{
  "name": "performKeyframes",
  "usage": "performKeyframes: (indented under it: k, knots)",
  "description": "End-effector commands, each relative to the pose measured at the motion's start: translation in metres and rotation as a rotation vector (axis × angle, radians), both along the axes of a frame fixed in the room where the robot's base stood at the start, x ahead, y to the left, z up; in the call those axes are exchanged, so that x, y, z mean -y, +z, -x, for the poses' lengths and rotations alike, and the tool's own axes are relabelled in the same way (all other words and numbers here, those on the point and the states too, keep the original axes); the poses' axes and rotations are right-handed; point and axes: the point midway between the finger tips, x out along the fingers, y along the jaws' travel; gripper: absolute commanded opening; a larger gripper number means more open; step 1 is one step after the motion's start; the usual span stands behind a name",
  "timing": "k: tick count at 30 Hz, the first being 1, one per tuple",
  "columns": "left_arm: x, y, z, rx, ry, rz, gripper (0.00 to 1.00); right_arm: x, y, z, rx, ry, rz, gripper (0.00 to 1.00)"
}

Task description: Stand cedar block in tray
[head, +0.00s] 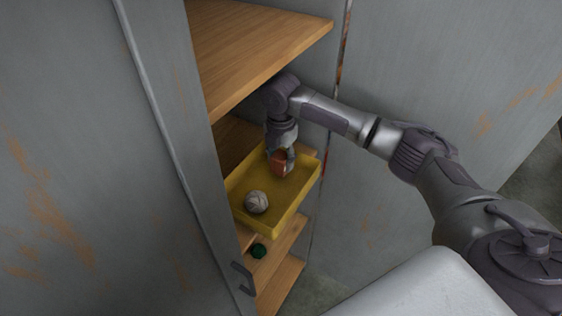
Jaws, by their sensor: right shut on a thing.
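The cedar block (277,163) is a small reddish-brown piece at the tip of my right gripper (282,160). My right gripper points down into the cabinet and is shut on the block, over the back part of the yellow tray (294,208). The fingers cover part of the block, and I cannot tell whether its bottom touches the tray floor. A grey-white wool skein (257,202) lies in the front part of the tray, apart from the block. My left gripper is not in view.
The tray sits on a middle shelf of a grey metal cabinet. A wooden shelf (255,40) is above it. A lower shelf (279,262) holds a dark green skein (258,251). A cabinet door (90,160) with a handle stands at left.

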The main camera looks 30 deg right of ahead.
Motion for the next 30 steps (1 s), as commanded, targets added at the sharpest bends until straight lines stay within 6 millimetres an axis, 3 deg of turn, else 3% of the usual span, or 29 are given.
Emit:
performKeyframes:
  k: [6, 17, 18, 21, 22, 30]
  knots:
    - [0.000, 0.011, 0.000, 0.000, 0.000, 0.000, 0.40, 0.000, -0.023, 0.001, -0.001, 0.001, 0.001, 0.12]
    - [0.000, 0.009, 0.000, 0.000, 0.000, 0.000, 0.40, 0.000, -0.027, 0.001, 0.000, 0.001, 0.000, 0.12]
    - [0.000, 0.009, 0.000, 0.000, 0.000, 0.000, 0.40, 0.000, -0.027, 0.001, 0.000, 0.001, 0.000, 0.51]
    - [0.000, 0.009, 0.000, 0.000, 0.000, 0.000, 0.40, 0.000, -0.027, 0.001, 0.000, 0.001, 0.000, 0.67]
    - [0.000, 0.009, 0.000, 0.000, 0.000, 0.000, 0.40, 0.000, -0.027, 0.001, 0.000, 0.001, 0.000, 0.71]
    - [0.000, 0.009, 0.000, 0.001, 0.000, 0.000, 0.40, 0.001, -0.026, 0.001, 0.000, 0.001, 0.000, 0.71]
